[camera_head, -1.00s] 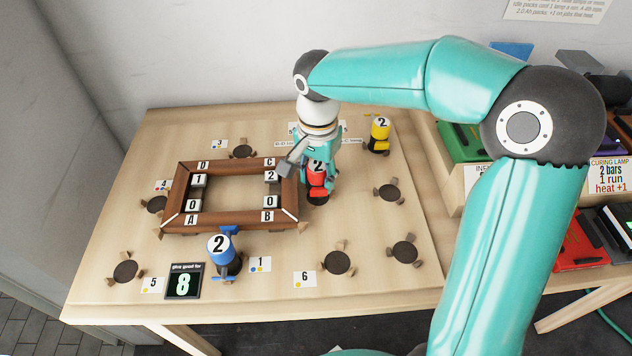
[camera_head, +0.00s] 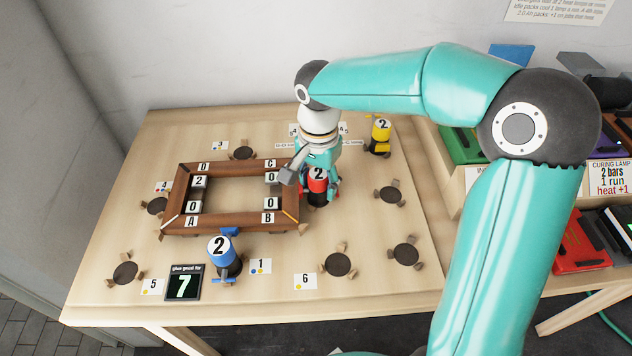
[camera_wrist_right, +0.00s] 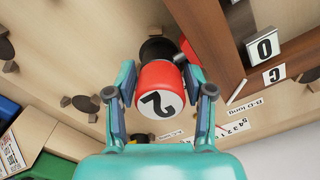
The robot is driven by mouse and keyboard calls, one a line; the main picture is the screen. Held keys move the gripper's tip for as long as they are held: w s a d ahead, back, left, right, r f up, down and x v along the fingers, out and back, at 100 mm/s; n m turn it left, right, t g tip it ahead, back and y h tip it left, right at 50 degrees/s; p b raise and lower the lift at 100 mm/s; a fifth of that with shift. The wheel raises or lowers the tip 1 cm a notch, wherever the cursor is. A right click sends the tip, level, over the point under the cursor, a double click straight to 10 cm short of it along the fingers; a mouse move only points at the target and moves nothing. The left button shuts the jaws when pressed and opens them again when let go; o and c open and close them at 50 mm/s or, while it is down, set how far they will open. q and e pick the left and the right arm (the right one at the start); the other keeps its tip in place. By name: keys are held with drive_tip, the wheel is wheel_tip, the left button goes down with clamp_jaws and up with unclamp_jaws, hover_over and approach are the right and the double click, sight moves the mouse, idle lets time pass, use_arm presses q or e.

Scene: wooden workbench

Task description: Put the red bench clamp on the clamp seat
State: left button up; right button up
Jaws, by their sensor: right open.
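The red bench clamp (camera_head: 317,186), with a white disc marked 2 on top, stands upright at the right side of the brown wooden frame (camera_head: 238,224). My right gripper (camera_head: 321,180) is open around it from above. In the right wrist view, the gripper's fingers (camera_wrist_right: 162,92) lie on either side of the red clamp (camera_wrist_right: 152,72), with narrow gaps visible. A dark round piece (camera_wrist_right: 158,48) shows beyond the clamp's red body. The clamp's foot is partly hidden, and I cannot tell exactly what it rests on. My left gripper is out of view.
A blue clamp (camera_head: 224,255) stands at the frame's front, and a yellow clamp (camera_head: 379,138) at the back right. Several dark round seats with wooden blocks, such as one at front right (camera_head: 338,264), are empty. A glue display (camera_head: 183,284) reads 7.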

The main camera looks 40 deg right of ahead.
sight(318, 173)
wheel_tip(318, 173, up, 11)
drive_tip(key=shift+r+p, duration=0.15)
drive_tip(key=shift+p, duration=0.75)
drive_tip(key=shift+r, duration=0.3)
